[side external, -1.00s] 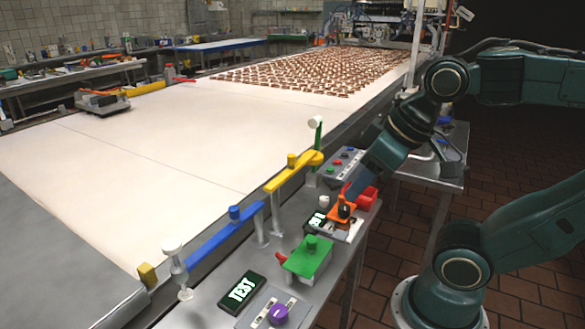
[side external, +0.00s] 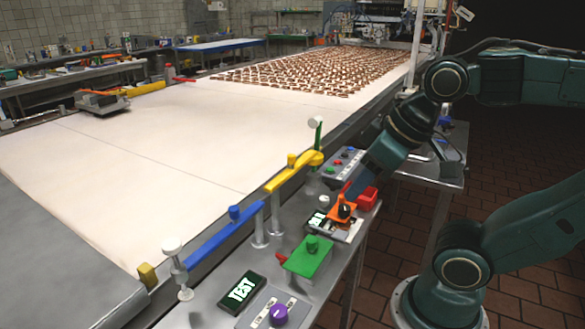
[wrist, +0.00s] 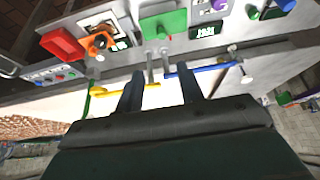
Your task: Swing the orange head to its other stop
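The orange head (side external: 340,207) with a dark round knob sits on a small pale base beside a lit display on the grey side bench. It also shows in the wrist view (wrist: 97,44), at upper left. My gripper (wrist: 160,74) is open and empty in the wrist view, its two dark fingers apart. In the side view my wrist reaches down from the upper right and ends close behind the orange head. The fingertips are hard to make out there, and I cannot tell whether they touch the head.
A red bin (side external: 368,196) stands right beside the orange head. A green block (side external: 308,260), a TEST display (side external: 242,291) and a purple knob (side external: 279,315) lie nearer. Yellow (side external: 284,179) and blue (side external: 218,237) bars on posts edge the wide pale belt (side external: 150,165).

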